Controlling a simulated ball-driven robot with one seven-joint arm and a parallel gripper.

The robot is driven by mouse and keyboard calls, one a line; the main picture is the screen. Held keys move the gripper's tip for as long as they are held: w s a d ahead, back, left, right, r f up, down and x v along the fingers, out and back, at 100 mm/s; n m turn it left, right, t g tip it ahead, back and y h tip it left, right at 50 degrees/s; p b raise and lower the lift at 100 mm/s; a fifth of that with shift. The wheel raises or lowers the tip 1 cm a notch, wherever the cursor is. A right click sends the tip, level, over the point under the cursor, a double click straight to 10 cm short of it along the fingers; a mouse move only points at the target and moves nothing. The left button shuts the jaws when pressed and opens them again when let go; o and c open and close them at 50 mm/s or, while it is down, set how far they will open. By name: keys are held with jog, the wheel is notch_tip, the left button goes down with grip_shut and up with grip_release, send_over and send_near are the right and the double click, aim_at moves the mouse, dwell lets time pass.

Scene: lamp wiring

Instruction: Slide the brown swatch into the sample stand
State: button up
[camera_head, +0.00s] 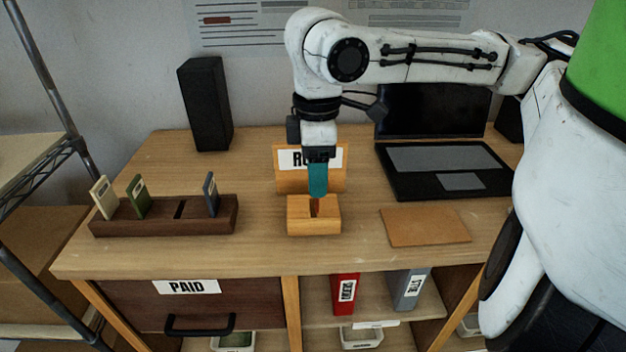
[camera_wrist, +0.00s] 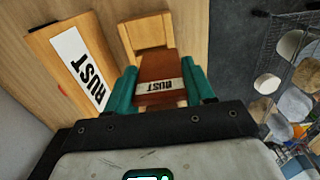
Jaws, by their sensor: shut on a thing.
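My gripper (camera_head: 318,188), with teal fingers, points down over the small wooden sample stand (camera_head: 314,226). It is shut on the brown swatch, which has a white label reading RUST and shows best in the wrist view (camera_wrist: 160,69) between the teal fingers (camera_wrist: 163,86). In the head view only a small reddish-brown part of the swatch (camera_head: 315,208) shows below the fingers, at the stand's slot. The stand also shows in the wrist view (camera_wrist: 146,31), just beyond the swatch. I cannot tell how far the swatch's lower end is inside the slot.
A wooden sign reading RUST (camera_head: 283,182) stands close behind the stand. A dark rack (camera_head: 165,221) with several swatches is at left. A laptop (camera_head: 440,160) and a flat tan board (camera_head: 425,227) are at right. A black speaker (camera_head: 205,104) stands behind.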

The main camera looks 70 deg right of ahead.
jog(key=shift+w+d+f, duration=0.3)
jog(key=shift+d+f, duration=0.1)
jog(key=shift+f, duration=0.2)
jog(key=f, duration=0.3)
jog(key=shift+w+d, duration=0.2)
jog(key=shift+d, duration=0.15)
jog(key=shift+f, duration=0.45)
jog(key=shift+f+b, duration=0.2)
jog(key=shift+b, duration=0.15)
jog(key=o, duration=1)
jog(key=shift+o, duration=0.2)
